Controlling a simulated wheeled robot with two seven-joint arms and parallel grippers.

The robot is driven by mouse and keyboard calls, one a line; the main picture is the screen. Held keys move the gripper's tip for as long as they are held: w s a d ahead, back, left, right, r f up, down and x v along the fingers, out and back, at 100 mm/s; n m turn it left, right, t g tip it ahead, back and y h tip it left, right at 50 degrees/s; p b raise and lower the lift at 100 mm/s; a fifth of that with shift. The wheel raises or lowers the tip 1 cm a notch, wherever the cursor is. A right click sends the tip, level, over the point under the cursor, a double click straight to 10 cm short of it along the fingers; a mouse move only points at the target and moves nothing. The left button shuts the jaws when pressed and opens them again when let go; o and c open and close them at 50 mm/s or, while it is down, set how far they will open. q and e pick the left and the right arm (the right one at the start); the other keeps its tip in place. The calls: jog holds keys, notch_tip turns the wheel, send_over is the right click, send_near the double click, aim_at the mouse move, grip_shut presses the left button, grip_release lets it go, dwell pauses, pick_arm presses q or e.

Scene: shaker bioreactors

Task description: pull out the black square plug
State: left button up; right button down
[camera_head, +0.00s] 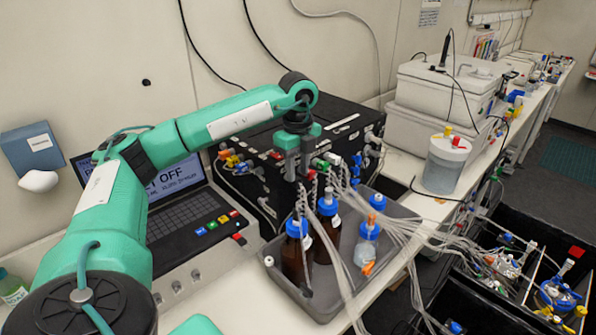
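My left gripper (298,176) points down at the front of the black equipment box (262,190), above the brown bottles with blue caps. Its two grey fingers look a little apart, and I make out nothing between them. The fingers hide part of the box's front and its fittings. I cannot make out a black square plug; it may be hidden or too small to tell. My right gripper is not in view.
A grey tray (398,212) holds brown bottles (293,262) and a clear bottle (367,244), with many clear tubes running right. An open laptop (185,205) stands left of the black box. White containers (425,128) and a lidded jar (443,170) stand behind right.

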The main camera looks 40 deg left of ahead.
pick_arm(q)
jog(key=shift+f, duration=1.2)
grip_shut()
jog(key=shift+d, duration=0.2)
jog(key=shift+d, duration=0.45)
jog(key=shift+d, duration=0.15)
jog(key=shift+d, duration=0.5)
jog(key=shift+s+d, duration=0.1)
jog(key=shift+s+d+p, duration=0.1)
jog(key=shift+d+p, duration=0.25)
jog(key=shift+d, duration=1.05)
